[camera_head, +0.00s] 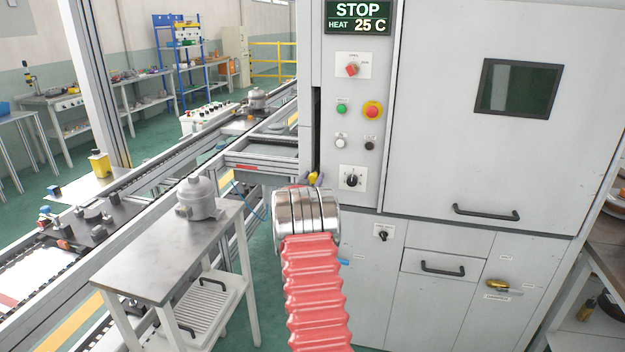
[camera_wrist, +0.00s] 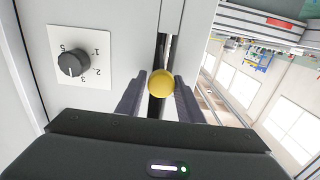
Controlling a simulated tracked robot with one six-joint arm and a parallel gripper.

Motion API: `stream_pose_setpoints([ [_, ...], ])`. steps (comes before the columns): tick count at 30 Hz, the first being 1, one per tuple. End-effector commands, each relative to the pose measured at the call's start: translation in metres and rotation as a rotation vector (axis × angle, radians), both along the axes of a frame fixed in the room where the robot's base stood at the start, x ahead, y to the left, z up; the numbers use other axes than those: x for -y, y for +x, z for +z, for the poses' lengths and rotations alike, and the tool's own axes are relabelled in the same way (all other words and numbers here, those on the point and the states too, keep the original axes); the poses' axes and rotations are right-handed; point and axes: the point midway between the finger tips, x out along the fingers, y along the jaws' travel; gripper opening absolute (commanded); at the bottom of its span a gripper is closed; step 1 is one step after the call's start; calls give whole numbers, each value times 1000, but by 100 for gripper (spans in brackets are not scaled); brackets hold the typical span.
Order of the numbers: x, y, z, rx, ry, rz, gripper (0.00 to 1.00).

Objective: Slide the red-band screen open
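A strip with a red band (camera_head: 247,167) shows on the conveyor frame left of the machine cabinet; I cannot tell whether it is the screen. A red mark (camera_wrist: 280,22) shows at the upper right of the wrist view. A round yellow knob (camera_wrist: 161,83) sits at a dark vertical slot by the cabinet's edge. The knob also shows in the head view (camera_head: 313,177), just beyond my arm's metal wrist. My gripper (camera_wrist: 160,88) is open, with one dark finger on each side of the knob. Whether the fingers touch it I cannot tell.
The grey cabinet (camera_head: 440,120) stands close on the right. A dial (camera_wrist: 73,64) is left of my gripper in the wrist view. A metal side table (camera_head: 150,265) with a grey compressor housing (camera_head: 197,198) stands left of my arm. A conveyor (camera_head: 150,175) runs behind it.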

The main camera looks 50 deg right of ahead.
Motion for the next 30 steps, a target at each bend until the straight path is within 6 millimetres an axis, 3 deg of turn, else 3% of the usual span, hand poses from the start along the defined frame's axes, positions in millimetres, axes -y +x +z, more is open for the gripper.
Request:
stream_pose_setpoints([
  [14,0,0,0,0,0,-1,0],
  [23,-1,-1,1,0,1,-2,0],
  [30,1,-2,22,3,-2,-3,0],
])
